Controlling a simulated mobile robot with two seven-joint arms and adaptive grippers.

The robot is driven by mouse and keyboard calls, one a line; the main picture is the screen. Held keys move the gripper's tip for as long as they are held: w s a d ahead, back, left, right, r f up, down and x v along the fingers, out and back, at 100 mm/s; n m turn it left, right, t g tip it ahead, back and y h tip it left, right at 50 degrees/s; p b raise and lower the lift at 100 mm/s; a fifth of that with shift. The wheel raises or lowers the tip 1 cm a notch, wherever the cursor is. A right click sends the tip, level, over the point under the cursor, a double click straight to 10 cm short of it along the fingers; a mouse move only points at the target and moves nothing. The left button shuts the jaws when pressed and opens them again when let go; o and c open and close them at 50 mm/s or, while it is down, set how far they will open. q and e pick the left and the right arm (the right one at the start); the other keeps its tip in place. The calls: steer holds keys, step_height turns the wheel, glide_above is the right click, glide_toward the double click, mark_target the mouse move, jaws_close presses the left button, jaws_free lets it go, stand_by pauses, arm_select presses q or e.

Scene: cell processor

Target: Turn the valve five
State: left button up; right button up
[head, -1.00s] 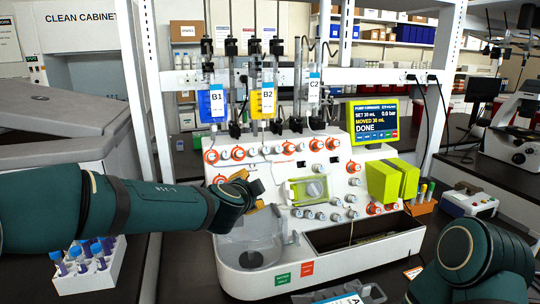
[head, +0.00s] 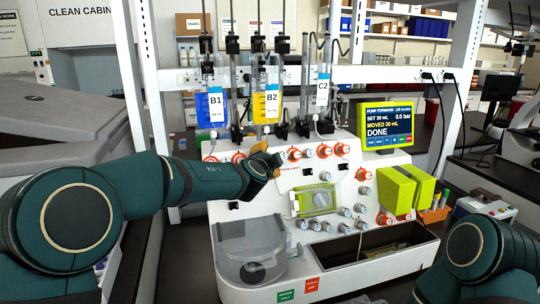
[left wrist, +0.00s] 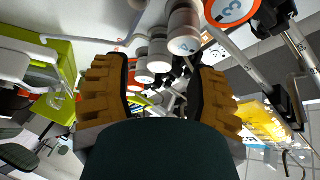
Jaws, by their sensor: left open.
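The white cell processor (head: 235,210) stands on the bench in the head view. A row of valve knobs with orange rings (head: 323,151) runs along its upper front; their numbers are too small to read, so I cannot tell which is valve five. My left gripper (head: 270,163) is at the left part of this row and hides some of the panel. In the left wrist view my left gripper (left wrist: 162,85) is open, its tan fingers apart. White knobs (left wrist: 184,38) show just beyond and between the fingers, with an orange ring label (left wrist: 231,11) at upper right. Contact cannot be told.
Bags B1 (head: 214,103), B2 (head: 267,100) and C2 (head: 322,92) hang above the panel. The pump screen (head: 388,126) reads DONE. A green pump block (head: 397,190) and clear chamber (head: 250,240) are on the machine. My right arm is at lower right.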

arm_select(q)
steer(key=shift+p+x, duration=0.35)
steer(key=shift+x, duration=1.45)
steer(key=shift+d, duration=0.1)
jaws_close()
